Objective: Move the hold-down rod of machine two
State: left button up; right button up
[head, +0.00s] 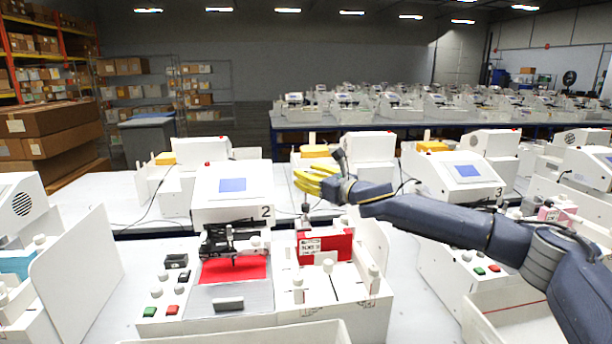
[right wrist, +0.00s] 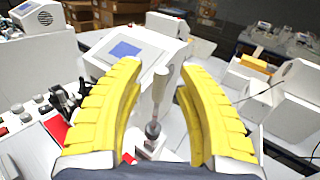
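Machine two (head: 232,190), a white plotter with a blue screen and the label 2, stands left of centre in the head view. My left gripper is out of view.
A red sheet (head: 233,269) lies on machine two's bed. A white tray with a red block (head: 325,246) stands right of it. Green and red buttons (head: 161,309) are at its front left. Machine three (head: 465,172) stands to the right, and more machines fill the tables behind.

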jog(key=shift+w+a, duration=0.2)
jog(key=shift+w, duration=0.05)
jog(key=shift+c, duration=0.2)
grip_shut()
dwell(0.3)
